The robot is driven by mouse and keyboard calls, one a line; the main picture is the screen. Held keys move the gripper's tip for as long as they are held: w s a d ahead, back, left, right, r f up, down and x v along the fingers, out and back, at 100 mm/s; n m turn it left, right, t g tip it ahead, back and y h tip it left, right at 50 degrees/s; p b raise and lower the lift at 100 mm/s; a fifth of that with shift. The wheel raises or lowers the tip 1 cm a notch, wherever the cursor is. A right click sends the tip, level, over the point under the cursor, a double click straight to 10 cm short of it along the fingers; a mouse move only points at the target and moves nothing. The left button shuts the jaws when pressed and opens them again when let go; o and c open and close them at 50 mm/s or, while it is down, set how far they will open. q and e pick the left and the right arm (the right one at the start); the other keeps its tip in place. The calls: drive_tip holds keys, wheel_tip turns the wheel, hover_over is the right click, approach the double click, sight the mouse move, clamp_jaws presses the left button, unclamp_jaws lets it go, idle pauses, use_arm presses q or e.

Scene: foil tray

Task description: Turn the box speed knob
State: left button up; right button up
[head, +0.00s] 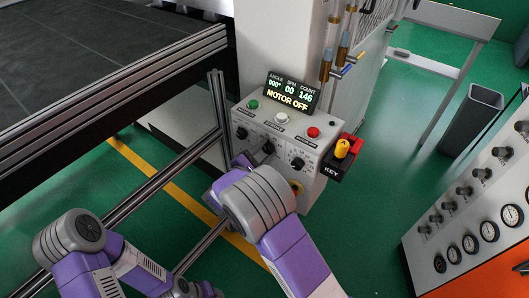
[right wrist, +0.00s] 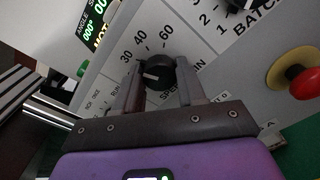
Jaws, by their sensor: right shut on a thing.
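The grey control box (head: 280,134) stands at the middle of the head view, with a row of black knobs on its face. The black speed knob (right wrist: 156,74), with a pale pointer line, is at the middle of the right wrist view, beside the printed 30, 40 and 60. It also shows as the middle knob in the head view (head: 268,147). My right gripper (right wrist: 158,84) is shut on this knob, one finger on each side. The gripper also shows in the head view (head: 247,162), partly hidden behind my wrist. My left gripper is not in view.
The display (head: 290,92) reads MOTOR OFF. The batch knob (head: 297,163), a red emergency button (right wrist: 304,81) and a yellow key (head: 342,148) are close by. Metal rails (head: 150,188) run at left. A panel with gauges (head: 470,215) stands at right.

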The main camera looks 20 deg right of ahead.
drive_tip(key=o, duration=1.1)
drive_tip(key=shift+c, duration=0.2)
drive_tip(key=p+v, duration=0.1)
drive_tip(key=v, duration=0.6)
drive_tip(key=shift+s+a, duration=0.2)
drive_tip(key=shift+a, duration=0.05)
